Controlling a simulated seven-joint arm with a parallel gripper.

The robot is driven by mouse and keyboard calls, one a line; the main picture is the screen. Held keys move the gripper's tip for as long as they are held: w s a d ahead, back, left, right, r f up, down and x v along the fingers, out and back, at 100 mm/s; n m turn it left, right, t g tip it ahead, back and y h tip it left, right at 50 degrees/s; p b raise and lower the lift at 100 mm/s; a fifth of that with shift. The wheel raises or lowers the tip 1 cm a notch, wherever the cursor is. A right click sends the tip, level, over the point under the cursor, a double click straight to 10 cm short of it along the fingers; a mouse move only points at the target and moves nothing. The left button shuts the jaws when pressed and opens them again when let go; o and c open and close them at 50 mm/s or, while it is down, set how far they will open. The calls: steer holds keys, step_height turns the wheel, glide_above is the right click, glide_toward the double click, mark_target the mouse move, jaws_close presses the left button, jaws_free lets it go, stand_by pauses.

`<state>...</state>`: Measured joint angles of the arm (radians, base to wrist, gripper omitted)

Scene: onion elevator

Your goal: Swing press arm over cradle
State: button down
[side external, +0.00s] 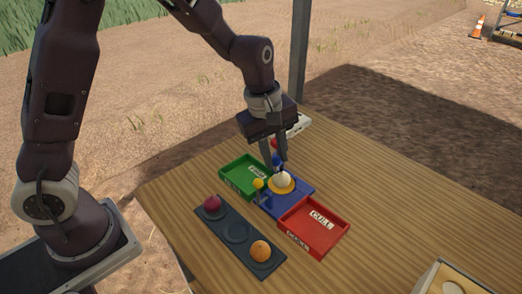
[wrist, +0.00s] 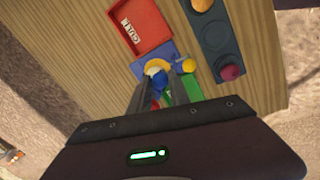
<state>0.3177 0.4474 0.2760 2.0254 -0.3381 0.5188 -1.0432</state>
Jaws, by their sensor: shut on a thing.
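A blue base plate (side external: 295,201) stands between the two trays. On it a yellow ring-shaped cradle (side external: 281,189) holds a pale, whitish onion (side external: 283,179). My gripper (side external: 278,158) points down just behind the onion, its fingers shut on a blue knob (side external: 277,160). In the wrist view the blue knob (wrist: 159,83) sits between the fingers (wrist: 160,84), close against the white onion (wrist: 152,70). The press arm itself is mostly hidden by the fingers, so I cannot tell how far it reaches over the cradle. A yellow knob (side external: 258,184) stands at the plate's left side.
A green tray (side external: 233,182) is left of the plate and a red tray marked CULL (side external: 326,240) is right. A dark rack (side external: 216,236) in front holds a purple onion (side external: 211,203) and an orange one (side external: 260,250). A light box (side external: 430,277) stands at the lower right.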

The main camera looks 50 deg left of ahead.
steer(key=shift+w+d+n, duration=0.75)
steer(key=shift+d+n, duration=0.05)
steer(key=shift+n, duration=0.1)
steer(key=c, duration=1.2)
jaws_free()
steer(key=shift+c, duration=0.2)
step_height(320, 180, up, 7)
steer(key=s, duration=0.1)
steer(key=shift+s, duration=0.15)
steer(key=shift+a, duration=0.1)
